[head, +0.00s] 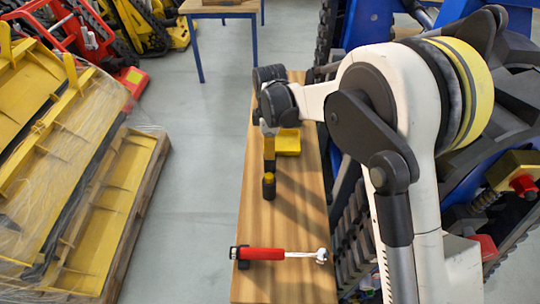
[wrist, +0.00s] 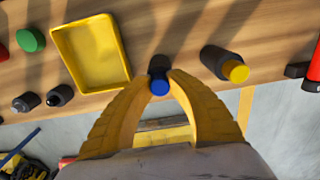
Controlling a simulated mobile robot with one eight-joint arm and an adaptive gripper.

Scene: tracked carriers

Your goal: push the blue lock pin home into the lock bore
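The blue lock pin (wrist: 159,87) shows its blue end between the yellow fingertips of my gripper (wrist: 160,78) in the wrist view. Both fingertips appear to touch its sides, and my gripper looks shut on it. A dark cylindrical part (wrist: 159,64) joins the blue end at the wooden bench. In the head view my gripper (head: 269,150) points down over the bench, and the blue pin is hidden there. I cannot make out the lock bore in either view.
Blue tracked machinery (head: 485,150) stands at right.

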